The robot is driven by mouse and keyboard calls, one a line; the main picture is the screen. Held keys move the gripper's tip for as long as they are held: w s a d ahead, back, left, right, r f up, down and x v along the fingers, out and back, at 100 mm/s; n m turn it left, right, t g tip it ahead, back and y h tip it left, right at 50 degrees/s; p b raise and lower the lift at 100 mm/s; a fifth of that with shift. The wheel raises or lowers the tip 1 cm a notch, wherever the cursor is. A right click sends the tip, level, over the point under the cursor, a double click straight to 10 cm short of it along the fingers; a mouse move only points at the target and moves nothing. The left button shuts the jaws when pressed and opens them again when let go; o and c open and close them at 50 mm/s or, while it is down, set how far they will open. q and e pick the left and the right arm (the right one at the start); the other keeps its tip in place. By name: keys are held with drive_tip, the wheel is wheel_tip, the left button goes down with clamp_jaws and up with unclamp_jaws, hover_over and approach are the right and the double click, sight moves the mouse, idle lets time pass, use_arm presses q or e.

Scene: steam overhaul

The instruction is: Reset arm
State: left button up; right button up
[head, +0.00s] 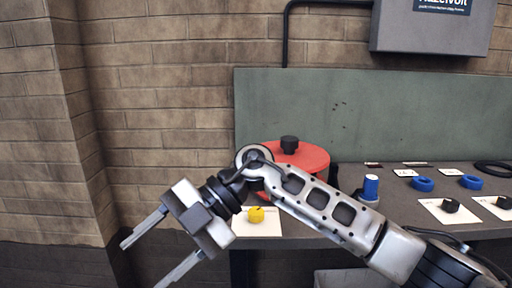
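My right arm comes in from the right and reaches across in front of the bench to the left. My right gripper (140,265) is open, its two fingers spread wide apart and pointing down to the left. Nothing is between the fingers, and it hangs in free space left of the bench, in front of the brick wall. My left arm and gripper are not in view.
The grey bench (400,210) carries a red disc (312,157) with a black knob, a yellow piece (256,214) on a white card, a blue cylinder (370,187), blue rings (422,184) and black pieces (450,205). A grey box (435,30) hangs above.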

drive_tip(key=w+d+f+m+t+y+p, duration=0.1)
drive_tip(key=w+d+f+m+t+y, duration=0.15)
drive_tip(key=d+m+t, duration=0.7)
drive_tip(key=w+d+f+m+t+y+p, duration=0.1)
drive_tip(key=w+d+f+m+t+y, duration=0.2)
drive_tip(key=m+t, duration=1.3)
drive_tip(key=s+d+f+m+g+h, duration=0.3)
drive_tip(key=s+d+f+h, duration=0.3)
drive_tip(key=f, duration=0.5)
drive_tip(key=s+d+f+m+g+h, duration=0.3)
drive_tip(key=s+d+f+g+h, duration=0.2)
drive_tip(key=s+d+f, duration=0.4)
wheel_tip(320, 180, down, 2)
drive_tip(key=shift+d+f+m+h, duration=0.15)
drive_tip(key=shift+m+h, duration=0.2)
drive_tip(key=shift+h, duration=0.2)
